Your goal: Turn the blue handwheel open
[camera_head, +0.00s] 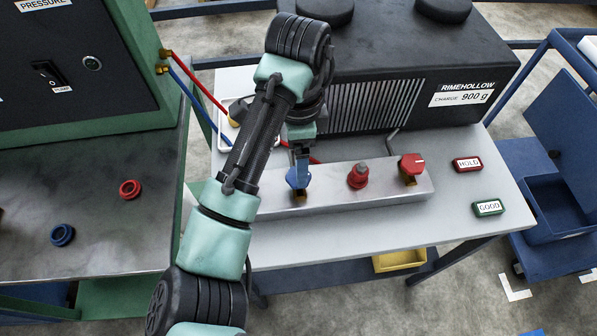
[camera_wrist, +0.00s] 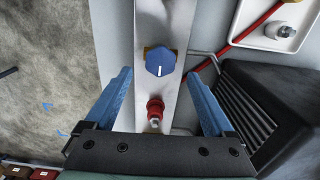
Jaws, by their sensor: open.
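The blue handwheel (camera_wrist: 160,61) sits on the silver manifold bar (camera_wrist: 145,22). A short white mark shows on its face in the wrist view. In the head view the handwheel (camera_head: 297,180) is at the bar's left end, partly hidden by my gripper. My gripper (camera_wrist: 157,76) is open and empty, its two blue fingers spread to either side of the handwheel's line. In the head view my gripper (camera_head: 301,160) points down just over the handwheel. I cannot tell whether the fingers touch it.
On the same bar stand a red fitting (camera_head: 358,177) and a red valve knob (camera_head: 411,165). A black charging unit (camera_head: 420,70) stands behind the bar. HOLD (camera_head: 467,164) and GOOD (camera_head: 488,208) tags lie to the right. Red and blue rings lie on the left bench.

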